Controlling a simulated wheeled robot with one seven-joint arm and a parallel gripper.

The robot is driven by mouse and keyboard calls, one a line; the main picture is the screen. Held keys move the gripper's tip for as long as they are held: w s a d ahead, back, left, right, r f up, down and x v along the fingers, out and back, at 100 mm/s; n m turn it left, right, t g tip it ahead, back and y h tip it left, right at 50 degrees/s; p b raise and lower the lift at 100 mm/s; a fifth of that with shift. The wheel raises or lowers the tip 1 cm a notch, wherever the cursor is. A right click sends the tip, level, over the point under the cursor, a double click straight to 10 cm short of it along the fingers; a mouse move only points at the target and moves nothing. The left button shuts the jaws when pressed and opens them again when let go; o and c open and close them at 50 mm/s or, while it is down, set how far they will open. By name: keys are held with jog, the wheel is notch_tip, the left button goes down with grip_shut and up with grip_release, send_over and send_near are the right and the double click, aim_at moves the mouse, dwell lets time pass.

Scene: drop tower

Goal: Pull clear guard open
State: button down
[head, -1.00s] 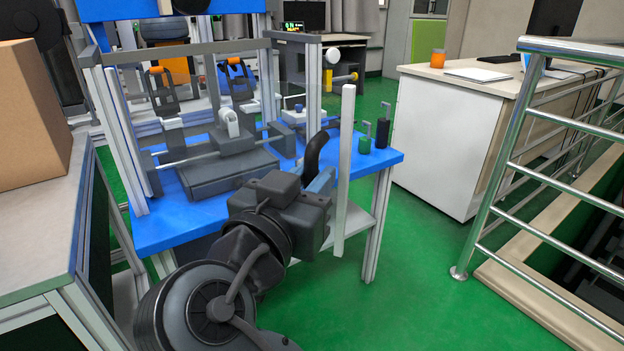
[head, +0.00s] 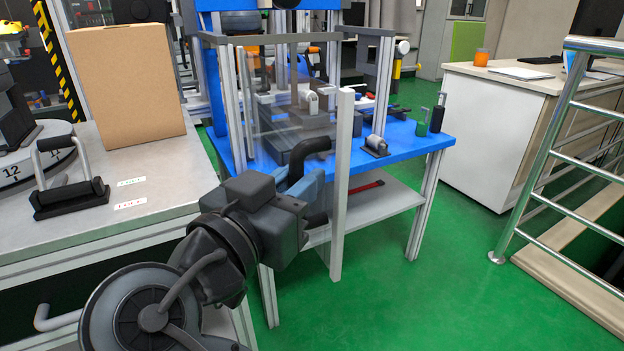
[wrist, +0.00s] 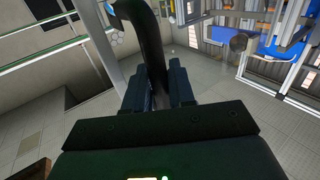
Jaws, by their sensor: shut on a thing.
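The clear guard (head: 342,200) is a see-through panel with a tall pale grey edge bar, at the front of the drop tower. It stands swung out from the tower frame toward me. Its black curved handle (head: 312,146) sits beside the edge bar. My gripper (head: 306,178) is shut on the handle, and my wrist hides part of the panel. In the wrist view the black handle (wrist: 152,40) rises between the fingers of my gripper (wrist: 168,85). The drop tower frame (head: 233,110) stands on a blue table (head: 420,145).
A grey bench (head: 150,205) with a cardboard box (head: 127,85) and a black-handled item (head: 68,190) is close on the left. A metal railing (head: 535,150) and a white cabinet (head: 490,130) stand on the right. Green floor between table and railing is clear.

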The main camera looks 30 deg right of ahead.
jog(key=shift+s+a+f, duration=0.1)
jog(key=shift+a, duration=0.15)
jog(key=c, duration=1.1)
grip_release()
jog(key=shift+a, duration=0.1)
jog(key=p+v, duration=0.1)
jog(key=v, duration=0.6)
jog(key=shift+a, duration=0.25)
jog(key=shift+s, duration=0.15)
